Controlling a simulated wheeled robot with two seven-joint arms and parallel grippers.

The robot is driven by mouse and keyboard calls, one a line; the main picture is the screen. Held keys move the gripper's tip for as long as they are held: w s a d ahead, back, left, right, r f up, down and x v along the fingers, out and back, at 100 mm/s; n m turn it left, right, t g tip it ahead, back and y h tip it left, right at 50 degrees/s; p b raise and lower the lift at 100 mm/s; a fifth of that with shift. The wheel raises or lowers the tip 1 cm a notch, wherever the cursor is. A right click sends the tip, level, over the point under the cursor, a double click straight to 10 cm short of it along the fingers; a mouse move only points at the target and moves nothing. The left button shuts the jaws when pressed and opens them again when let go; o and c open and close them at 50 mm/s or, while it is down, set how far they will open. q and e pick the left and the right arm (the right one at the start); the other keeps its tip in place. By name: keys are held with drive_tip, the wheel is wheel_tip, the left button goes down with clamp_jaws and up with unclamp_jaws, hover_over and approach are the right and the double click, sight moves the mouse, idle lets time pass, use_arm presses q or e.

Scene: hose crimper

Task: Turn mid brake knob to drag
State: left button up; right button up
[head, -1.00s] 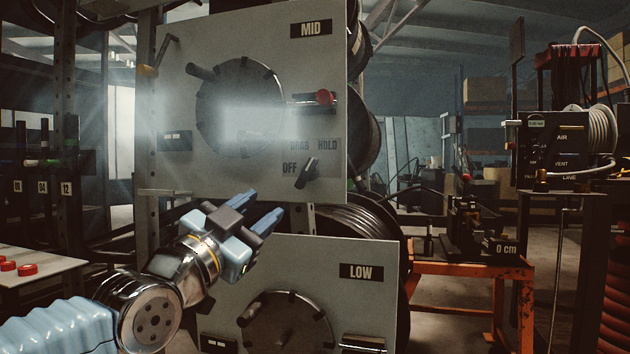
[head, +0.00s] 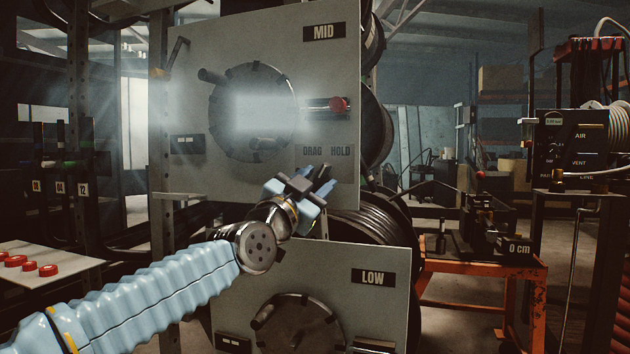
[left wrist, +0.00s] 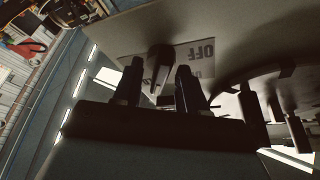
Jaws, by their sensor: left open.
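The MID panel (head: 283,42) stands upright ahead of me, with a label reading DRAG and HOLD (head: 327,152) low on its right. My left gripper (head: 316,182) is open in front of the panel's lower right part and hides the brake knob and the OFF word in the head view. In the left wrist view, the dark knob (left wrist: 160,62) stands out from the panel between the two open fingers, close to the OFF label (left wrist: 196,52). The fingers look apart from it; whether either touches is not clear. The knob's exact setting cannot be told. My right gripper is not in view.
The LOW panel (head: 372,300) is below. An orange bench (head: 470,262) is at right; a board with red buttons (head: 60,258) is at left.

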use_arm(q)
drive_tip(key=c, duration=0.7)
drive_tip(key=shift+n, duration=0.4)
drive_tip(key=n+t+y+p, duration=0.1)
drive_tip(key=n, duration=0.1)
drive_tip(key=shift+d+n, duration=0.1)
drive_tip(key=shift+n, duration=0.2)
drive_tip(key=n+y+p, duration=0.1)
drive_tip(key=n, duration=0.1)
drive_tip(key=n+t+y+p, duration=0.1)
drive_tip(key=n, duration=0.2)
drive_tip(key=shift+d+t+y, duration=0.1)
drive_tip(key=shift+t+y, duration=0.2)
drive_tip(key=shift+y, duration=0.1)
drive_tip(key=n+y+p, duration=0.1)
drive_tip(key=n+y, duration=0.1)
drive_tip(key=n, duration=0.2)
drive_tip(key=n+y+p, duration=0.2)
drive_tip(key=n, duration=0.2)
drive_tip(key=shift+s+d+n, duration=0.1)
drive_tip(key=shift+n, duration=0.2)
drive_tip(key=shift+n+y, duration=0.3)
drive_tip(key=shift+y, duration=0.1)
